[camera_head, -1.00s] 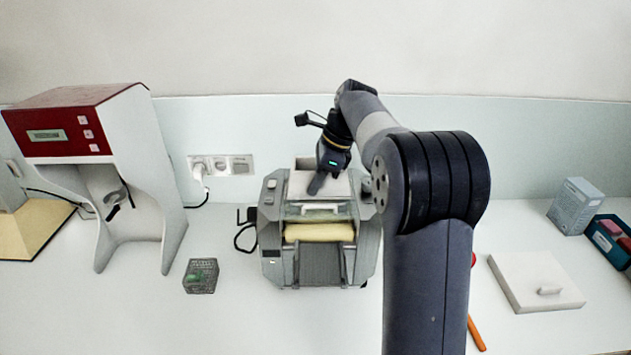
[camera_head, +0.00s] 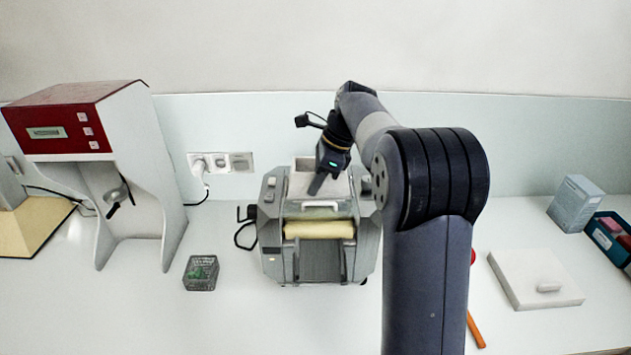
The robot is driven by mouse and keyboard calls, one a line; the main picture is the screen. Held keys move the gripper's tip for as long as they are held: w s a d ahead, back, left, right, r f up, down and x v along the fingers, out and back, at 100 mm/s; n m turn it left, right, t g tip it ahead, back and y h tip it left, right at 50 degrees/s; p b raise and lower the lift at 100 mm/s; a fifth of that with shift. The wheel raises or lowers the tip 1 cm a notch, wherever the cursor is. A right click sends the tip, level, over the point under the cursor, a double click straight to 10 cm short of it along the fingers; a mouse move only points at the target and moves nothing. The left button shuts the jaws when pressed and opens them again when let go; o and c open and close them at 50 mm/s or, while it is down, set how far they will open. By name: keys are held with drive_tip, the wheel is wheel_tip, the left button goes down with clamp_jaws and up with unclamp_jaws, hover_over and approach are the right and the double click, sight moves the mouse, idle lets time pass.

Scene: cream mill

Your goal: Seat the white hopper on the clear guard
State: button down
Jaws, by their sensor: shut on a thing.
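The white hopper (camera_head: 305,187) is an open box over the top rear of the grey mill (camera_head: 273,215). My gripper (camera_head: 317,187) comes down from the upper right and is shut on the hopper, with a finger across its opening. The hopper stands low between the mill's grey sides. The clear guard is hard to make out; a pale translucent strip (camera_head: 300,213) shows just in front of the hopper, above the cream roller (camera_head: 318,229). I cannot tell whether the hopper touches the guard. A white handle (camera_head: 320,203) shows at the hopper's front.
A red-and-white machine (camera_head: 125,150) stands at the left. A small mesh basket (camera_head: 201,273) sits left of the mill. At the right are a white lidded slab (camera_head: 530,278), a grey box (camera_head: 575,204), a blue bin (camera_head: 608,238) and an orange-handled tool (camera_head: 476,330).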

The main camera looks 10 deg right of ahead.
drive_tip(key=shift+f, duration=0.15)
idle(0.6)
drive_tip(key=c, duration=1.4)
unclamp_jaws()
drive_tip(key=v, duration=1)
drive_tip(key=shift+d+r, duration=0.2)
drive_tip(key=shift+r, duration=0.15)
drive_tip(key=x, duration=1)
drive_tip(key=shift+a+f, duration=0.2)
drive_tip(key=shift+f, duration=0.15)
drive_tip(key=shift+r, duration=0.1)
